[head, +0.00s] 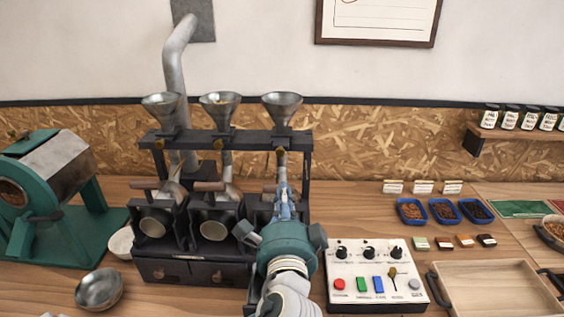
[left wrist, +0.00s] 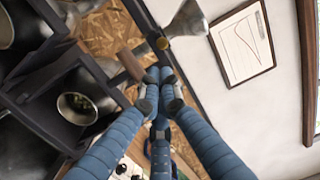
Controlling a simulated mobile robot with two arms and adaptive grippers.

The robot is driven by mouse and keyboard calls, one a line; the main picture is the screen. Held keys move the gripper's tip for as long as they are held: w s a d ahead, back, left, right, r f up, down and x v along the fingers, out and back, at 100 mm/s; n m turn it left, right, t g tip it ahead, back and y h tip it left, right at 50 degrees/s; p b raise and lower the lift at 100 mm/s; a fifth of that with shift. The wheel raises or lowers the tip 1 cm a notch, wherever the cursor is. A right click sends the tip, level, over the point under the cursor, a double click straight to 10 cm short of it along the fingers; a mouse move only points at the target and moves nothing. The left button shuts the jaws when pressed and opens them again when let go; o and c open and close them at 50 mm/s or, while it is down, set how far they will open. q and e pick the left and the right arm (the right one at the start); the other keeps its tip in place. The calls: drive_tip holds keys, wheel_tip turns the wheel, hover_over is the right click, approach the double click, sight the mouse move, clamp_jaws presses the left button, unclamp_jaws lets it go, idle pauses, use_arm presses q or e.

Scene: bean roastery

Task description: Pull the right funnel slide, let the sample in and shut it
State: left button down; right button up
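The right funnel (head: 282,105) stands on the dark rack, with a brass knob (head: 280,148) below it. The funnel (left wrist: 187,22) and brass knob (left wrist: 162,43) also show in the left wrist view. My left gripper (head: 283,190) is in front of the right roaster unit, below the knob, and hides most of that unit. In the left wrist view my left gripper's blue fingers (left wrist: 159,77) come together at their tips, with nothing visible between them. The tips are near a wooden handle (left wrist: 130,65); contact is unclear. My right gripper is out of view.
The left funnel (head: 161,104) and middle funnel (head: 220,104) share the rack. A control panel (head: 350,258) with knobs and buttons is right of my left arm. A metal bowl (head: 99,289) and green roaster (head: 45,200) are left. An empty wooden tray (head: 500,287) lies right.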

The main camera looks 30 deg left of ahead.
use_arm(q)
drive_tip(key=p, duration=0.2)
approach(282, 156)
drive_tip(key=p+x, duration=0.2)
drive_tip(key=x, duration=0.4)
drive_tip(key=shift+a, duration=0.15)
drive_tip(key=x, duration=0.5)
drive_tip(key=shift+f, duration=0.2)
drive_tip(key=shift+s+r, duration=0.1)
drive_tip(key=shift+r, duration=0.05)
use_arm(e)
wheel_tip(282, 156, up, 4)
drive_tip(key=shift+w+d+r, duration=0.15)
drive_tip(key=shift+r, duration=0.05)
